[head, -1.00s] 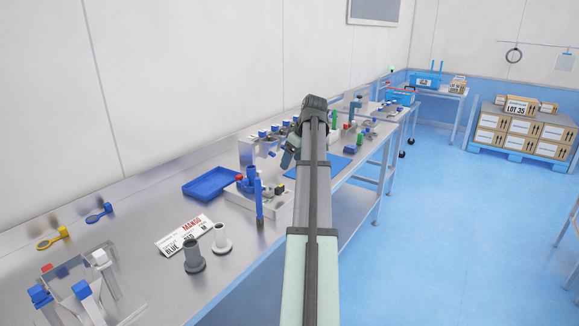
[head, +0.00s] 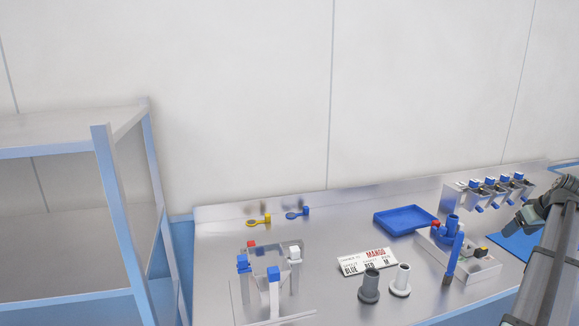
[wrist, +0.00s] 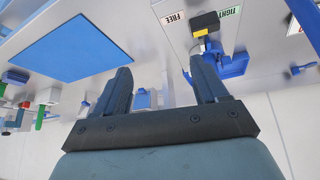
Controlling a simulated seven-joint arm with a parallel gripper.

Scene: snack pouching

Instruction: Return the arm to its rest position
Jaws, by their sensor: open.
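My arm enters at the right edge of the head view and reaches over the steel bench (head: 330,232). My gripper (head: 513,224) is partly cut off by its own links there, beside the row of dispensers and near the blue mat (head: 522,246). In the wrist view my gripper (wrist: 160,78) has its two dark blue fingers apart with nothing held between them. The blue mat (wrist: 72,47) lies to the left of the fingers in that view.
A blue fixture (head: 448,232) and dispensers (head: 490,190) stand near my arm. A shelf (head: 110,190) is left.

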